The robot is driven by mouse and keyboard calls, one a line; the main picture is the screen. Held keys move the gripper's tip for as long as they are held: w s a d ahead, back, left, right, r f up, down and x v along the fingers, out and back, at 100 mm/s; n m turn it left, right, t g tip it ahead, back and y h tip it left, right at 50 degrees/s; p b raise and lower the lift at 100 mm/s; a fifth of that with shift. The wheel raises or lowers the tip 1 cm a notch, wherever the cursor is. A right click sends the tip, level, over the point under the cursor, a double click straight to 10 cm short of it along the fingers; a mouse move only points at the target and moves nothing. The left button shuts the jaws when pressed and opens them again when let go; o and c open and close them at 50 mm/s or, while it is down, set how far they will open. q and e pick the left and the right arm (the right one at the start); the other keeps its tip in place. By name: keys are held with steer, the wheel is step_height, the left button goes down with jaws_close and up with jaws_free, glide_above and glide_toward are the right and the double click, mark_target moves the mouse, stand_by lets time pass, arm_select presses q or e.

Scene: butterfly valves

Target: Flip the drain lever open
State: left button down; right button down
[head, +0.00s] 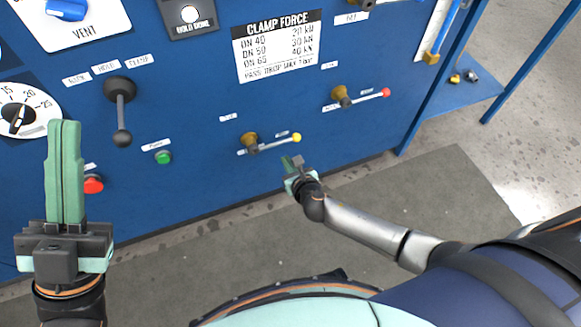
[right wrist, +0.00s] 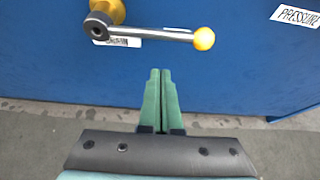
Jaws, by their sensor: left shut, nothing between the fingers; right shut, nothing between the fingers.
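The drain lever (head: 276,144) has a brass valve body, a silver handle and a yellow ball at its right end. It lies nearly level on the blue panel. In the right wrist view the drain lever (right wrist: 160,33) crosses the upper middle, partly covering its label. My right gripper (head: 290,162) is just below the yellow ball in the head view, apart from it. In the wrist view the right gripper's fingertips (right wrist: 160,72) are together and empty, below the handle. My left gripper (head: 64,124) is shut and empty, raised at the far left.
A red-knobbed lever (head: 362,97) sits up and right of the drain lever. A black-knobbed lever (head: 120,110), a green button (head: 163,157) and a red button (head: 93,184) are to the left. The grey floor mat (head: 440,185) below the panel is clear.

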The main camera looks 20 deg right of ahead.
mark_target(275, 144)
steer(key=b+x, duration=0.3)
steer(key=x, duration=0.3)
steer(key=shift+s+r+p, duration=0.3)
steer(key=shift+r+p, duration=0.15)
steer(key=shift+r, duration=0.3)
steer(key=shift+s+r+p, duration=0.3)
steer(key=shift+r+p, duration=0.15)
steer(key=shift+r, duration=0.25)
steer(key=shift+s+r+p, duration=0.25)
steer(key=shift+r+p, duration=0.2)
steer(key=shift+r, duration=0.3)
steer(key=shift+d, duration=0.1)
